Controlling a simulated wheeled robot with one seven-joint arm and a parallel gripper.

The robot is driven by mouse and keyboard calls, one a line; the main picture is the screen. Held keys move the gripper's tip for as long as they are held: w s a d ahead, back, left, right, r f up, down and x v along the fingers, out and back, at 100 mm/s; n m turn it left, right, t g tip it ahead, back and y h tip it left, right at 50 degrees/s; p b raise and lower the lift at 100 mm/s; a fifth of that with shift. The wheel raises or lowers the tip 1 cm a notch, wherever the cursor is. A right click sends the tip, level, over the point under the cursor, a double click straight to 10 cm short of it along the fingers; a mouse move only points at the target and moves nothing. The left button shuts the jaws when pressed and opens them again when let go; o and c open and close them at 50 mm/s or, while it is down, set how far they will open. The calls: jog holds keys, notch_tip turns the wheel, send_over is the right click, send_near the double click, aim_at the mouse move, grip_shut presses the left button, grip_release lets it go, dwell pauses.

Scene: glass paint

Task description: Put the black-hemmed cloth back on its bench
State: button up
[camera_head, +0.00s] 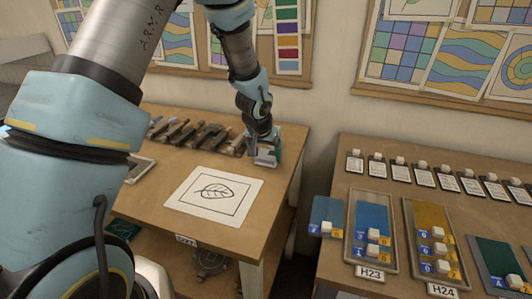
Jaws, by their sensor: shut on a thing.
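My gripper (264,152) is at the back right corner of the left bench (165,208), low over its top. It is shut on a small folded-looking thing, pale with a green part (276,146). The fingers hide much of it, and I cannot make out a black hem or tell whether it touches the bench. No other black-hemmed cloth is plain to see.
A white sheet (214,194) with a black-outlined leaf drawing lies on the left bench, with several dark tools (195,136) behind it. A gap separates the right bench (335,175), which bears trays of blue (372,222) and amber (431,218) glass and several labelled cards.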

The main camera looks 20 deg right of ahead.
jog(key=shift+f, duration=0.2)
jog(key=o, duration=0.9)
jog(key=shift+r, duration=0.1)
jog(key=shift+r, duration=0.25)
jog(key=b+v, duration=0.2)
jog(key=v, duration=1)
jog(key=a+n+y, duration=0.2)
jog(key=a+n, duration=0.2)
jog(key=a, duration=1.6)
jog(key=s+a+n, duration=0.1)
jog(key=s+a, duration=0.1)
jog(key=a, duration=0.2)
jog(key=s+a+n+g, duration=0.1)
jog(key=s+a, duration=0.1)
jog(key=a, duration=0.2)
jog(key=s+a+n+y, duration=0.1)
jog(key=s+a, duration=0.1)
jog(key=a, duration=0.2)
jog(key=shift+s+a+f+g, duration=0.2)
jog(key=shift+s+a+g, duration=0.05)
jog(key=shift+g, duration=0.15)
